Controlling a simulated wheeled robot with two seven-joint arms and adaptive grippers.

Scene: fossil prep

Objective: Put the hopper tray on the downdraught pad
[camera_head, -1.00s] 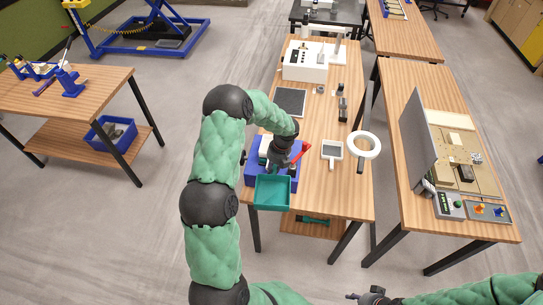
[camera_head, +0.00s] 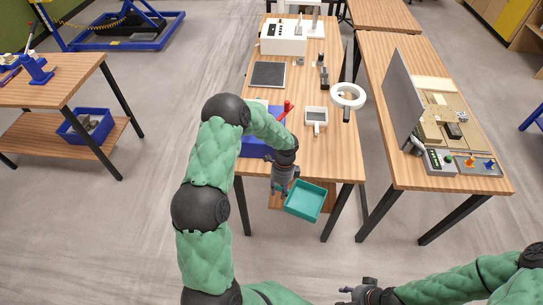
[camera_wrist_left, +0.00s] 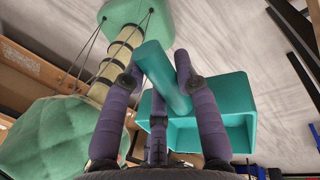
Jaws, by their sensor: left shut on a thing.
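The teal hopper tray (camera_head: 305,202) hangs in the air just off the near edge of the wooden bench, open side up. My left gripper (camera_head: 284,188) is shut on its handle; the left wrist view shows the fingers (camera_wrist_left: 157,78) around the teal handle, with the tray (camera_wrist_left: 225,112) beyond. A dark square pad with a light rim, which looks like the downdraught pad (camera_head: 268,75), lies flat and bare farther back on the bench. My right gripper (camera_head: 352,293) is at the bottom edge, small and dark; its jaws are unclear.
A blue machine (camera_head: 250,146) with a red part stands at the bench's near left, partly behind my left arm. A white box (camera_head: 284,37) stands behind the pad. A small scale (camera_head: 316,116) and ring lamp (camera_head: 348,95) are at right.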

